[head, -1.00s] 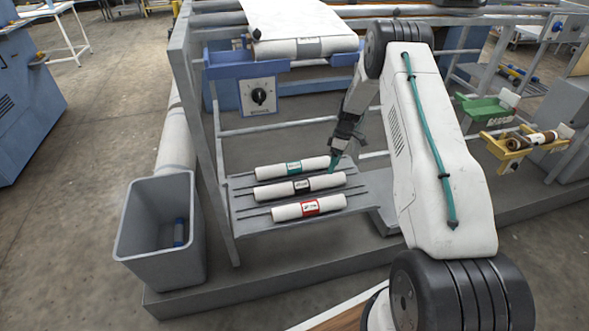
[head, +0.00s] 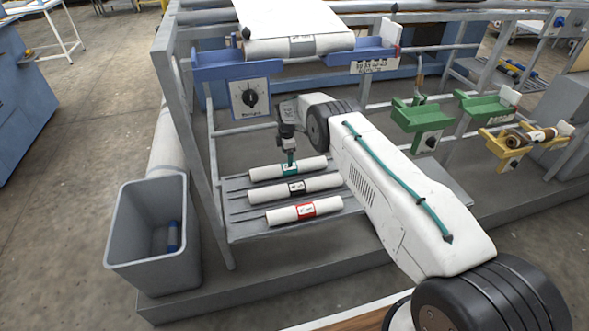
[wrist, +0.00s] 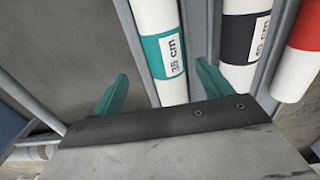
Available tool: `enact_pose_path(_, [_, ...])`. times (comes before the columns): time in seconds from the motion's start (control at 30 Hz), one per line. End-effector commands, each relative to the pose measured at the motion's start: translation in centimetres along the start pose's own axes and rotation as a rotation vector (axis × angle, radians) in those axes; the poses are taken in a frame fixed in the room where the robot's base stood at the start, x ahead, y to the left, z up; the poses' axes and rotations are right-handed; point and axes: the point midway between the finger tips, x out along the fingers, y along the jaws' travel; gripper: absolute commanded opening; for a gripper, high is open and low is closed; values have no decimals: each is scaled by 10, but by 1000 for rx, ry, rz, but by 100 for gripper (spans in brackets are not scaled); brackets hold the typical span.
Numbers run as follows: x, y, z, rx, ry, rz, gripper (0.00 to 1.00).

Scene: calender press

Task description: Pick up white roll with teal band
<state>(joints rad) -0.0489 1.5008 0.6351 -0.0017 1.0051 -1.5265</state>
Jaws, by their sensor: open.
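The white roll with the teal band (head: 310,166) lies at the back of a row of three rolls on a grey slatted shelf. In the wrist view the same roll (wrist: 164,50) shows its teal band and a "35 cm" label. My gripper (head: 291,161) points down over the middle of this roll. In the wrist view my gripper (wrist: 158,84) is open, with one teal finger on each side of the roll. I cannot tell whether the fingers touch it.
A black-banded roll (head: 322,183) and a red-banded roll (head: 280,216) lie in front, close by. A blue bracket with a dial (head: 250,98) is above the shelf. A grey bin (head: 128,240) stands at the left, and green holders (head: 420,116) are at the right.

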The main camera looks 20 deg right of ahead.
Motion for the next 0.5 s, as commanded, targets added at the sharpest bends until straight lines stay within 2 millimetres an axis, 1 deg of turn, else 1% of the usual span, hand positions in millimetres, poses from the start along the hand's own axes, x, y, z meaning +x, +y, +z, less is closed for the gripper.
enact_pose_path(0.03, [7, -1, 1, 1, 0, -1, 78])
enact_pose_path(0.17, [22, -4, 2, 3, 1, -2, 78])
enact_pose_path(0.3, [44, -9, 4, 4, 1, -1, 78])
enact_pose_path(0.4, [54, -8, 4, 5, 1, -1, 78])
enact_pose_path(0.5, [59, -8, 4, 5, 1, 0, 78])
